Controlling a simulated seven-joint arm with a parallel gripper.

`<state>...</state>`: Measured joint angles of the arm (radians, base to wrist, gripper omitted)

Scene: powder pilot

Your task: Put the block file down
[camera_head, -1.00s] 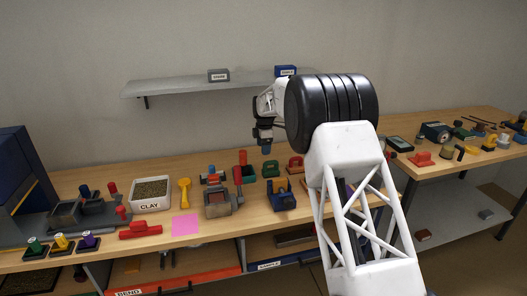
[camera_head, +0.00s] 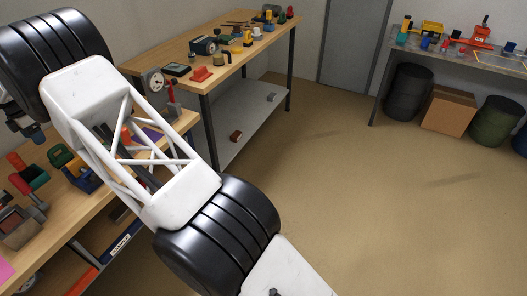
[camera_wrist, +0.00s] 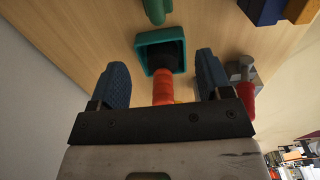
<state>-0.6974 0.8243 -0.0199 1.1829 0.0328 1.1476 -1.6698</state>
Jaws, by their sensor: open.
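In the wrist view my gripper (camera_wrist: 162,80) is open, its two blue-grey fingers apart. An orange-red handle (camera_wrist: 163,88) rises between them with gaps at both sides. Its lower end meets a teal square holder (camera_wrist: 143,53) with a dark inside, and I cannot tell how deep it sits. No thing is clearly recognisable as the block file, and I cannot tell whether this handle belongs to it. In the head view my gripper (camera_head: 32,130) shows only partly at the left edge, beside the black joint, above the bench.
A grey tool with a red handle (camera_wrist: 246,95) stands close right of my fingers. A green piece (camera_wrist: 155,10) and a blue piece (camera_wrist: 264,10) lie farther along the wooden bench (camera_head: 62,222). A dial gauge (camera_head: 154,80) stands near the second bench. The floor (camera_head: 360,190) is open.

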